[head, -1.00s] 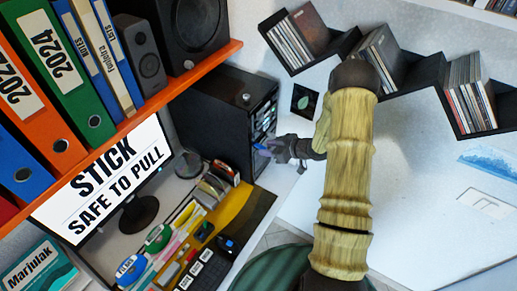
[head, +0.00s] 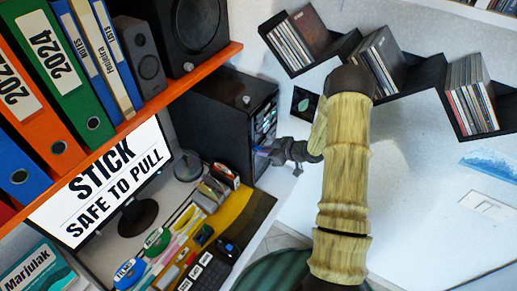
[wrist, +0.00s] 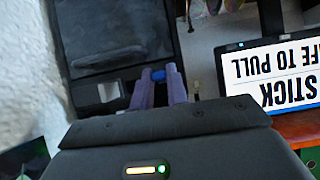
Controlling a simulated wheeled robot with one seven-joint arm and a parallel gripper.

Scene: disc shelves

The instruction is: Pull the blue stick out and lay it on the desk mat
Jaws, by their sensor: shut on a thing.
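The blue stick shows as a small blue piece between my fingertips in the wrist view (wrist: 158,75). My gripper (head: 266,151) is shut on it, right at the front of the black computer tower (head: 215,108). The fingers hide most of the stick, so I cannot tell how far it sits in the tower. The desk mat (head: 236,206), yellow and dark, lies on the desk below and left of my gripper in the head view.
A monitor (head: 105,185) reading "STICK SAFE TO PULL" stands left of the tower. An orange shelf (head: 120,135) with binders and speakers hangs above. Black zigzag disc shelves (head: 350,45) are on the wall at right.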

